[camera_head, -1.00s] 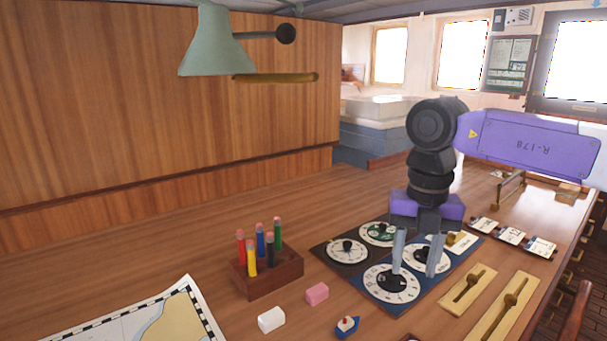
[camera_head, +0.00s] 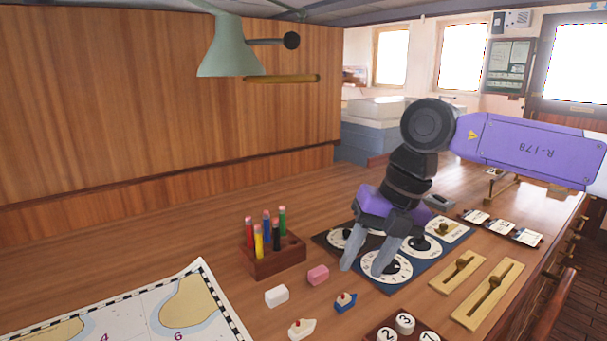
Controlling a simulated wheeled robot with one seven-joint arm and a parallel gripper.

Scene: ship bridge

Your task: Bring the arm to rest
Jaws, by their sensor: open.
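My gripper (camera_head: 362,268) hangs from my purple and black arm above the dial boards on the wooden desk (camera_head: 190,235). Its two grey fingers are spread apart with nothing between them. They point down and to the left, tilted. The fingers overlap the blue board with white dials (camera_head: 392,269) in the picture; I cannot tell whether they touch it. Part of the dark dial board (camera_head: 330,240) behind is hidden by the gripper.
A wooden pen holder (camera_head: 275,264), a pink block (camera_head: 318,275), a white block (camera_head: 276,296) and small boats (camera_head: 345,302) stand left of the gripper. Slider boards (camera_head: 488,293) lie to its right, numbered discs (camera_head: 404,323) in front. A lamp (camera_head: 228,55) hangs upper left.

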